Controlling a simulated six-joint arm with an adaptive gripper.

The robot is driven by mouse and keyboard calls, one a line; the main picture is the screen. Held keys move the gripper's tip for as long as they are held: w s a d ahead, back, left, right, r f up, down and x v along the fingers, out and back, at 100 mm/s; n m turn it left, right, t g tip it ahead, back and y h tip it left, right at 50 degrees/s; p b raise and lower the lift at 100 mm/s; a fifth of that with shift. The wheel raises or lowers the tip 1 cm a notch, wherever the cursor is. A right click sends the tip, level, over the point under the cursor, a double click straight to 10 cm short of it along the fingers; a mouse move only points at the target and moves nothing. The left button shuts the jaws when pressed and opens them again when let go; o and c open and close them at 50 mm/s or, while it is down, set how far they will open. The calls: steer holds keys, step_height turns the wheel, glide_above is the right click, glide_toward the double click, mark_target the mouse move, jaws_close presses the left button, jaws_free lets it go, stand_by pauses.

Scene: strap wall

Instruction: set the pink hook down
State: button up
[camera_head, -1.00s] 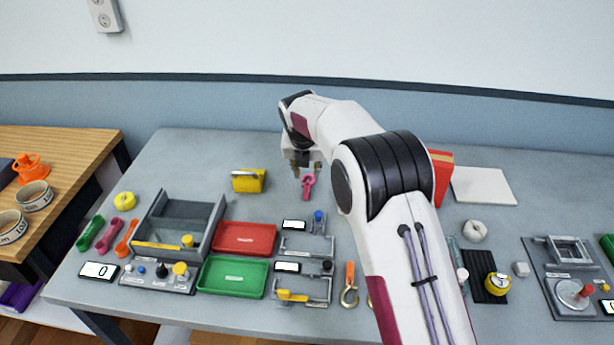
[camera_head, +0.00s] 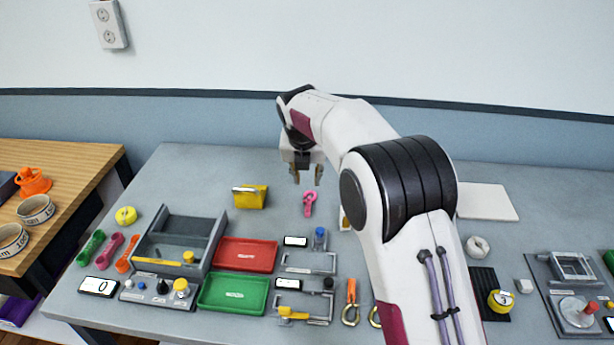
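The pink hook (camera_head: 309,204) lies on the grey table, behind the small grey fixtures and right of the yellow block. My gripper (camera_head: 307,180) is above and just behind the hook, pointing down. Its two fingers are spread with a clear gap, and nothing is between them. The hook appears apart from the fingers.
A yellow block (camera_head: 250,197) stands left of the gripper. A red tray (camera_head: 246,254), a green tray (camera_head: 233,294) and a grey open box (camera_head: 178,245) are at front left. My arm hides part of the table to the right. The table behind the hook is clear.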

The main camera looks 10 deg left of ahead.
steer(key=shift+r, duration=0.1)
stand_by(0.4)
steer(key=s+d+r+m, duration=1.6)
steer(key=s+d+m, duration=0.2)
steer(key=s, duration=0.2)
steer(key=s+d+f+m, duration=0.1)
steer(key=s+d+m, duration=0.1)
steer(key=s+m, duration=0.4)
steer(key=s+d+f+m, duration=0.2)
steer(key=s+m, duration=0.4)
steer(key=s, duration=0.4)
steer(key=s+d+f+m+t, duration=0.1)
steer(key=s+d+f+m, duration=0.1)
steer(key=s+m, duration=0.4)
steer(key=s+d, duration=0.1)
steer(key=s, duration=0.2)
steer(key=shift+d+f, duration=0.1)
